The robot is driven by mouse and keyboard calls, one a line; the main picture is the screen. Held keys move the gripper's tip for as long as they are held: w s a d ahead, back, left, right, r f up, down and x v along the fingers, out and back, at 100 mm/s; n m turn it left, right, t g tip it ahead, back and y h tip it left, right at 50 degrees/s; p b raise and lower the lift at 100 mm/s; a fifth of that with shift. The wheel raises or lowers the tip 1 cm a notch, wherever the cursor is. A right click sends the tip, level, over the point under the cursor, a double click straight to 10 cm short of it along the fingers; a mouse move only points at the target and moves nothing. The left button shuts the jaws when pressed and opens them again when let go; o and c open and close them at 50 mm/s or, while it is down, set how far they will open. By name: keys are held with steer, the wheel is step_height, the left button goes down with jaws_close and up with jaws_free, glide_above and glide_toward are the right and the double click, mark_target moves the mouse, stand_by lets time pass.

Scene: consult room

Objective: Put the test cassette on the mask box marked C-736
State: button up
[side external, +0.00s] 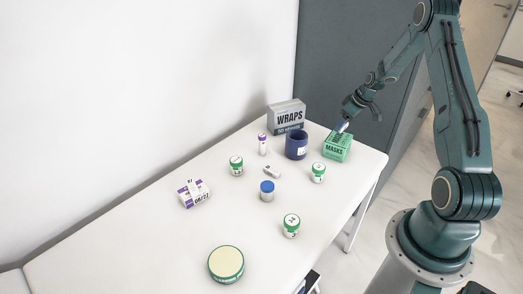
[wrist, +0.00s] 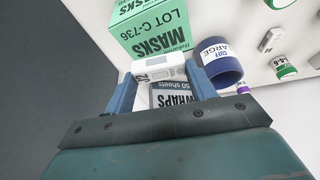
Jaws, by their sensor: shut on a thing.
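My gripper (side external: 344,122) is shut on a white test cassette (wrist: 158,70), held between its two blue fingers (wrist: 163,82). The cassette has a grey window and dark print at one end. The green mask box (side external: 337,147) stands at the table's far right corner; its LOT C-736 marking shows in the wrist view (wrist: 150,28). In the side view my gripper is at the top of this box, with the cassette at or just above it. I cannot tell whether they touch. My gripper hides part of the box top.
Several green-labelled jars, a blue-capped jar (side external: 267,191), a small white item (side external: 272,171) and a purple-white box (side external: 194,194) are spread over the white table (side external: 150,245).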

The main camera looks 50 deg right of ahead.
mark_target(346, 126)
steer(key=shift+f, duration=2)
steer(key=shift+f, duration=0.15)
steer(key=o, duration=1)
steer(key=shift+c, duration=0.2)
steer(key=shift+r, duration=0.2)
steer(key=v, duration=1.2)
